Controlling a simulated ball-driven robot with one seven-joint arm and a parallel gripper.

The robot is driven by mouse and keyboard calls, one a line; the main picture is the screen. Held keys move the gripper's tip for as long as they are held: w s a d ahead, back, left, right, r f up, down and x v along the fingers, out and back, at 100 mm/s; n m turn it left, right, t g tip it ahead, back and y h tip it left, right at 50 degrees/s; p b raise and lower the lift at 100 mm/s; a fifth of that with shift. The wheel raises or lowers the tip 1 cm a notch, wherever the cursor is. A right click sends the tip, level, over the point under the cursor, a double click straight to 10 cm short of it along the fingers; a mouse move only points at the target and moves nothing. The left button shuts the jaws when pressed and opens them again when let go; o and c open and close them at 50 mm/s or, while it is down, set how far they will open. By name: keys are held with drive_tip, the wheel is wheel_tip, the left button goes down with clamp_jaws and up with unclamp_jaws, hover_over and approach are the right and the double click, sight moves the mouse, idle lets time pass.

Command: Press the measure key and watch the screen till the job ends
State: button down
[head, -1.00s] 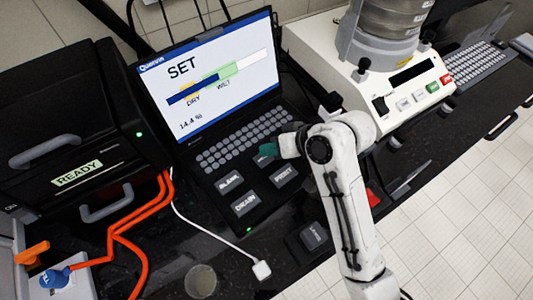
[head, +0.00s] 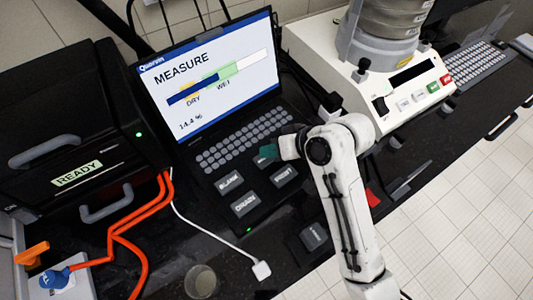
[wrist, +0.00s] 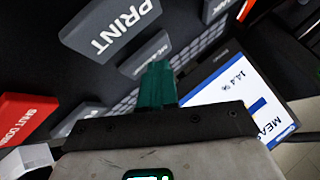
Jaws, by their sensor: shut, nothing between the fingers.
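The laptop-like screen (head: 210,80) reads "MEASURE" above a bar with DRY and WET marks, and 14.4 % below. It shows in part at the right of the wrist view (wrist: 235,80). The key panel (head: 265,212) in front of it bears large grey keys, including BLANK (head: 229,181) and DRAIN (head: 244,204). I cannot read a measure key's label. My gripper (head: 268,151), with teal fingers, is shut and empty over the upper keys. In the wrist view its fingers (wrist: 157,75) stand by a grey key (wrist: 145,54); whether they touch it I cannot tell.
A black box labelled READY (head: 78,172) stands at left with orange tubes (head: 125,225). A white sieve shaker (head: 405,85) stands at right. A glass (head: 201,281) and a white cable plug (head: 261,270) are on the dark bench in front.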

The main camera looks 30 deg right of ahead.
drive_tip(key=shift+r+p, duration=0.85)
drive_tip(key=shift+p, duration=0.1)
wheel_tip(320, 180, up, 3)
drive_tip(key=p, duration=0.3)
drive_tip(key=shift+r, duration=0.1)
drive_tip(key=shift+r+p, duration=0.7)
drive_tip(key=shift+r, duration=0.2)
